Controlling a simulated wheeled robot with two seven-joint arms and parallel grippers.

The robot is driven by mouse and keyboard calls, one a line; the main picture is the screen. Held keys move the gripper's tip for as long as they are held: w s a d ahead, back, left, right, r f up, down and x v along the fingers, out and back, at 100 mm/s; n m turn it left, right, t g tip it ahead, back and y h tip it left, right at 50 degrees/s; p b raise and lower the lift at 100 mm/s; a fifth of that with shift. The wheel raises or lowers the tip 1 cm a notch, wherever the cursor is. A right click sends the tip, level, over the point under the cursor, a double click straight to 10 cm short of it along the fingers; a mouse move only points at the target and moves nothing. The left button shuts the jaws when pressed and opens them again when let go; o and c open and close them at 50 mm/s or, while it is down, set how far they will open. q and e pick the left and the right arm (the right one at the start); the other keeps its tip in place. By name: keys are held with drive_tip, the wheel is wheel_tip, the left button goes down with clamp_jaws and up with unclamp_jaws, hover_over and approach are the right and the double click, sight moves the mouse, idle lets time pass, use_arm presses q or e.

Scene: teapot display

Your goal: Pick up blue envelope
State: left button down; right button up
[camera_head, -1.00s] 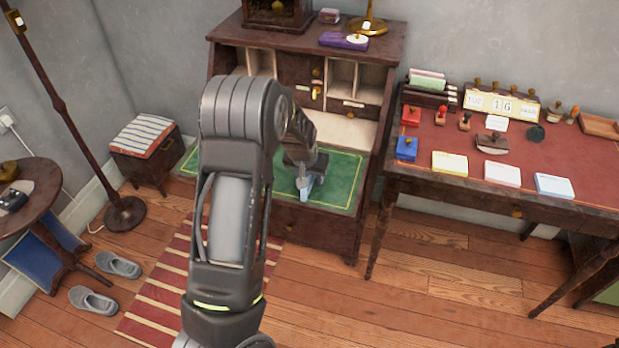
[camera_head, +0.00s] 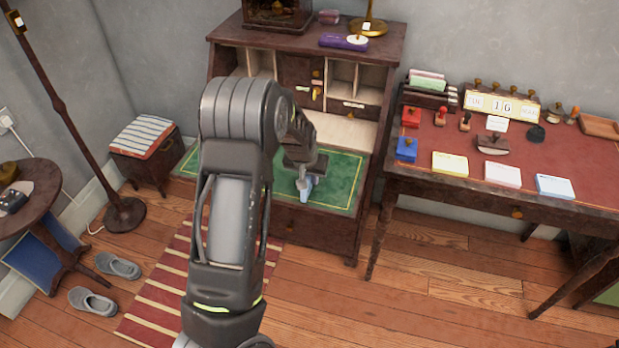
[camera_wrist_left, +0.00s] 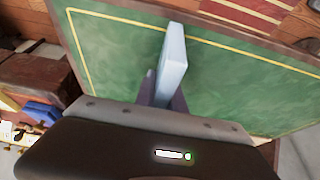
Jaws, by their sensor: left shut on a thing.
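The blue envelope (camera_head: 305,187) is a small light blue flat block, seen on edge over the green writing surface (camera_head: 340,180) of the bureau. My left gripper (camera_head: 305,178) is shut on it. In the left wrist view the envelope (camera_wrist_left: 172,58) stands out between the fingers (camera_wrist_left: 160,95), with its pale narrow face showing. Its lower part is hidden by the gripper. I cannot tell whether it touches the green surface. My right gripper is not in view.
The bureau's pigeonholes (camera_head: 341,75) rise behind the green surface. A red-topped desk (camera_head: 590,165) on the right holds stamps, a blue box (camera_head: 406,148) and paper stacks, one light blue (camera_head: 555,187). A striped stool (camera_head: 145,137) stands at left.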

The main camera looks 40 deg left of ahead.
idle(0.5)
use_arm(q)
drive_tip(key=shift+r+p, duration=0.45)
wheel_tip(320, 180, up, 10)
drive_tip(key=shift+f+b, duration=0.15)
drive_tip(key=shift+b, duration=0.3)
drive_tip(key=shift+f, duration=0.2)
drive_tip(key=shift+f+b, duration=3.6)
drive_tip(key=shift+f, duration=1.05)
drive_tip(key=c, duration=1.3)
unclamp_jaws()
